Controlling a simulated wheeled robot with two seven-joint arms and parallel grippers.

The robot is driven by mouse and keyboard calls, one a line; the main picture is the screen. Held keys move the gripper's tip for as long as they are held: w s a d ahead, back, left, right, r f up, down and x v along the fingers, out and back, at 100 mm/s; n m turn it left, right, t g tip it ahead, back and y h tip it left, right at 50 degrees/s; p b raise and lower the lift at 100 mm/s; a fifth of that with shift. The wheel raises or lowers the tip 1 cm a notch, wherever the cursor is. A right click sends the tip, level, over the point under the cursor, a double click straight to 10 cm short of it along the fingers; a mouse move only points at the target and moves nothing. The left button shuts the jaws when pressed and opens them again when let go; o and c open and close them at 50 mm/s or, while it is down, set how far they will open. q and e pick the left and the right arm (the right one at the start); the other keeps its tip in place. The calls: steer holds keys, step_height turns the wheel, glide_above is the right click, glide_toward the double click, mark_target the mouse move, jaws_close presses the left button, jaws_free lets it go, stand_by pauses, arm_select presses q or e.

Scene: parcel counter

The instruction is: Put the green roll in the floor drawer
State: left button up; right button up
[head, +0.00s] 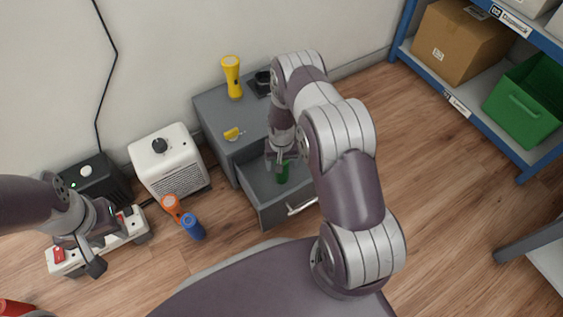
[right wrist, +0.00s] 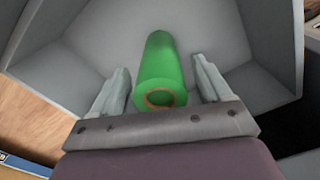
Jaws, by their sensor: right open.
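The green roll (head: 283,173) is inside the open floor drawer (head: 268,209) of the grey cabinet, partly hidden by my right gripper. In the right wrist view the green roll (right wrist: 161,72) lies between the two spread fingers of my right gripper (right wrist: 160,80), with a gap on each side. The grey drawer walls (right wrist: 265,45) surround it there. In the head view my right gripper (head: 281,160) reaches down into the drawer. My left gripper (head: 88,250) is over the white power strip at the left; its finger opening is unclear.
A blue shelf (head: 463,105) stands at right.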

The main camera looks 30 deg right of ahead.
step_height(320, 180, up, 11)
steer(key=p, duration=0.6)
step_height(320, 180, up, 10)
steer(key=a+n, duration=0.1)
steer(key=a, duration=0.1)
steer(key=s+a+r+n, duration=0.1)
steer(key=s+a+r, duration=0.1)
steer(key=s+r, duration=0.5)
steer(key=s+a+r+n+t, duration=0.1)
steer(key=s+a+r+n, duration=0.1)
steer(key=s+r, duration=0.6)
steer(key=shift+s+a+r, duration=0.3)
steer(key=shift+a+r, duration=0.5)
steer(key=shift+r, duration=0.15)
